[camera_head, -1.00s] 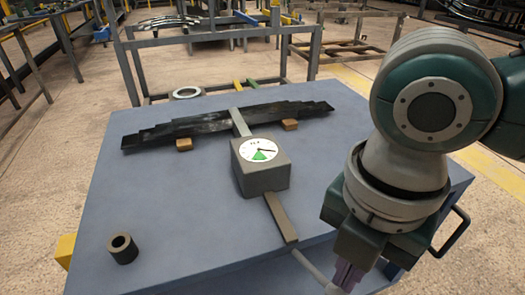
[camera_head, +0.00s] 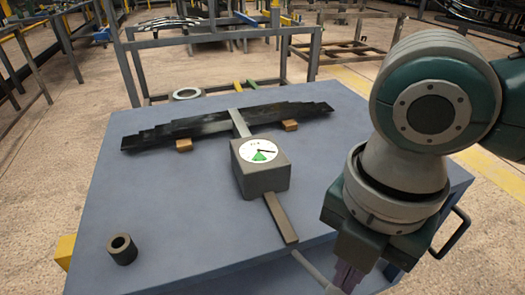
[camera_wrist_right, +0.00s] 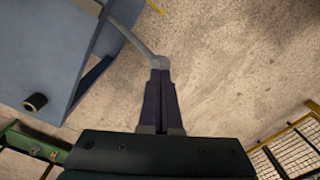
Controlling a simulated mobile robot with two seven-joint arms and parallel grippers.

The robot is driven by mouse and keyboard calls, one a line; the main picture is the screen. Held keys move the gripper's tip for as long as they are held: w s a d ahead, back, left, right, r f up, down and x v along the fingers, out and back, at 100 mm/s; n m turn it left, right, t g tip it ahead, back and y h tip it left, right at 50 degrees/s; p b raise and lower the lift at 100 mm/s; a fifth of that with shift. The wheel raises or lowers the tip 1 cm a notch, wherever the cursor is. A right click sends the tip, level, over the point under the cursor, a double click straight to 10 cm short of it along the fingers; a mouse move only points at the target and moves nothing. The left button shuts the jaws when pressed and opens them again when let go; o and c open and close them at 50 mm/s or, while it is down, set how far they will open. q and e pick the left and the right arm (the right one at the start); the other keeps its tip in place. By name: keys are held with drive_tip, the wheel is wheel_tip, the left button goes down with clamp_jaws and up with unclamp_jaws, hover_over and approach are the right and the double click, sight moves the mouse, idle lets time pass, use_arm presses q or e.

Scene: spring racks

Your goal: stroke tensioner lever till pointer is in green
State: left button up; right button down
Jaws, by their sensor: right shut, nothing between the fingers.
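The tensioner is a grey box (camera_head: 262,180) on the blue table, with a white dial (camera_head: 262,150) on top. Its thin dark pointer points right, outside the green wedge at the dial's lower part. A flat bar runs from the box to the table's front, where the thin grey lever (camera_head: 311,267) slants out past the edge. In the right wrist view the lever (camera_wrist_right: 135,38) ends in a rounded knob (camera_wrist_right: 159,62). My right gripper (camera_head: 346,278) is shut and empty, its fingertips (camera_wrist_right: 160,74) at the knob; I cannot tell whether they touch. My left gripper is out of view.
A dark leaf spring (camera_head: 190,133) lies across wooden blocks (camera_head: 184,145) behind the box. A short dark tube (camera_head: 122,249) stands at the table's front left. A bent dark handle (camera_head: 455,232) sticks out at the right edge. Metal racks stand behind the table.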

wheel_tip(320, 180, down, 18)
drive_tip(key=b, duration=1.2)
wheel_tip(320, 180, up, 11)
drive_tip(key=p, duration=1.1)
drive_tip(key=shift+r, duration=0.1)
drive_tip(key=r+p, duration=0.1)
drive_tip(key=p, duration=0.1)
drive_tip(key=r+p, duration=0.4)
drive_tip(key=shift+w+a+r, duration=0.2)
drive_tip(key=shift+w+a, duration=0.15)
drive_tip(key=shift+w, duration=0.05)
drive_tip(key=shift+s+d+r+p, duration=0.25)
drive_tip(key=shift+s+r+p, duration=0.2)
drive_tip(key=shift+p, duration=0.1)
drive_tip(key=shift+s+d+r+p, duration=0.2)
drive_tip(key=shift+s+r+p, duration=0.15)
drive_tip(key=shift+s+p, duration=0.15)
drive_tip(key=shift+w, duration=0.25)
drive_tip(key=shift+w+a, duration=0.15)
